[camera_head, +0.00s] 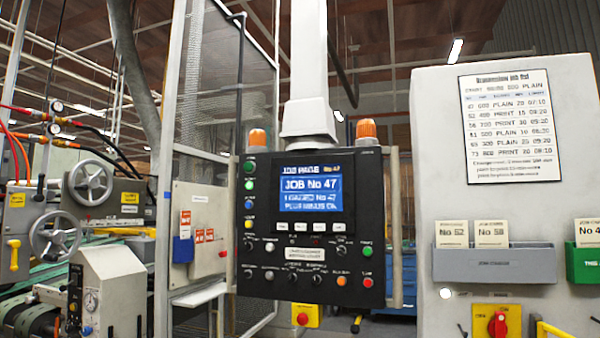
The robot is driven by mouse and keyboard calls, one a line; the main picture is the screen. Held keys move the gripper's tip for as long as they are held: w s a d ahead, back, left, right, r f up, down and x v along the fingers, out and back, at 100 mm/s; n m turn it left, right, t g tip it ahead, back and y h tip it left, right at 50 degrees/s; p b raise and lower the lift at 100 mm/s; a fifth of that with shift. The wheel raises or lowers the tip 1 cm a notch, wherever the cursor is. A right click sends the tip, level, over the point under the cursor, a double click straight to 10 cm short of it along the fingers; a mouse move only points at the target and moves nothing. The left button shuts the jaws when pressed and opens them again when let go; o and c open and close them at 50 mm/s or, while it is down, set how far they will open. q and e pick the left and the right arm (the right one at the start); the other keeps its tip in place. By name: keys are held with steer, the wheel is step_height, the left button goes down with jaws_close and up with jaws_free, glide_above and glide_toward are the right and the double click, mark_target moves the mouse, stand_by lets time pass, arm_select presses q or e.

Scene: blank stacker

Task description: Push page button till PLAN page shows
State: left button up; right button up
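A black control panel (315,258) hangs from a white column in the middle of the view. Its lit blue screen (311,193) reads "JOB No 47", with "LOADED No 47" and a partly legible line below. The header above it seems to read "JOB PAGE No 47". A row of several small pale buttons (309,227) sits just under the screen; their labels are too small to read, so I cannot tell which is the page button. More coloured buttons (249,184) run down the panel's left side, with knobs and buttons below. Neither of my grippers is in view.
Orange beacons (367,129) top the panel, and upright handles (396,230) flank it. At right, a pale cabinet carries a printed job list (510,125), a grey card holder (480,265), a green holder (588,264) and a red rotary switch (497,324). Machinery with handwheels (91,186) stands left.

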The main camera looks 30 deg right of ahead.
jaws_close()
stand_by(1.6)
